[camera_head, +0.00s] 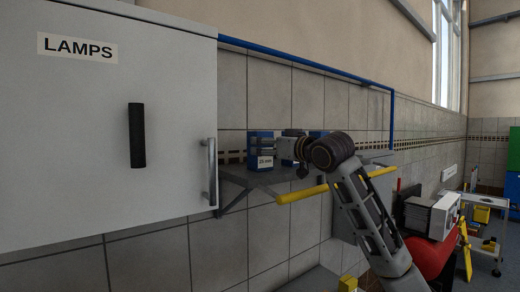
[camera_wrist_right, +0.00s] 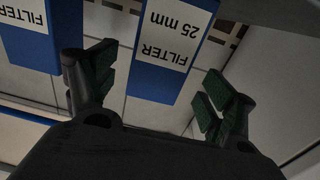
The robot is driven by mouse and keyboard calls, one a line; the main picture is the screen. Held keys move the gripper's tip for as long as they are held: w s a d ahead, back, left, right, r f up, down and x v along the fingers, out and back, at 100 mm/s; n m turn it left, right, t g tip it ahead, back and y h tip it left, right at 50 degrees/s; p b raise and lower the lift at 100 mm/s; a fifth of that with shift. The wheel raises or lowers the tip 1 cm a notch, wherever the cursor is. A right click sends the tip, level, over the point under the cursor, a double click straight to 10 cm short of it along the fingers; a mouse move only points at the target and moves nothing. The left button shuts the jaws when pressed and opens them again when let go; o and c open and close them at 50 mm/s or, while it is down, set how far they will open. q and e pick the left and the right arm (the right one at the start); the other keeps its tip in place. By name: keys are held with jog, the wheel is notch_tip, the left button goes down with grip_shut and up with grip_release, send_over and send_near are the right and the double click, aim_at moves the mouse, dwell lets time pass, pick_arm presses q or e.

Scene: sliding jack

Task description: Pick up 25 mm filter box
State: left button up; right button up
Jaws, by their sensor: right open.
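The 25 mm filter box (camera_head: 260,162) is blue with a white label and stands on a grey wall shelf (camera_head: 247,182). In the right wrist view the 25 mm box (camera_wrist_right: 168,50) appears upside down, lying between the two spread fingers of my right gripper (camera_wrist_right: 158,88). In the head view my right gripper (camera_head: 274,147) reaches in from the right at the box's front and covers part of it. The fingers are open, with gaps visible on both sides of the box. My left gripper is not in view.
Another blue filter box (camera_wrist_right: 28,48) stands beside it, close to one finger. A white LAMPS cabinet (camera_head: 100,170) fills the left. A yellow bar (camera_head: 300,194) runs below the shelf front. A blue pipe (camera_head: 300,61) crosses the tiled wall above.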

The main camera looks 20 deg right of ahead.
jog(key=shift+w+a, duration=0.1)
jog(key=shift+w, duration=0.1)
dwell(0.3)
jog(key=shift+p+x, duration=0.95)
jog(key=shift+x, duration=0.5)
jog(key=shift+p+x, duration=0.35)
jog(key=shift+x, duration=0.7)
jog(key=shift+f, duration=0.1)
jog(key=c, duration=1.3)
jog(key=shift+s, duration=0.15)
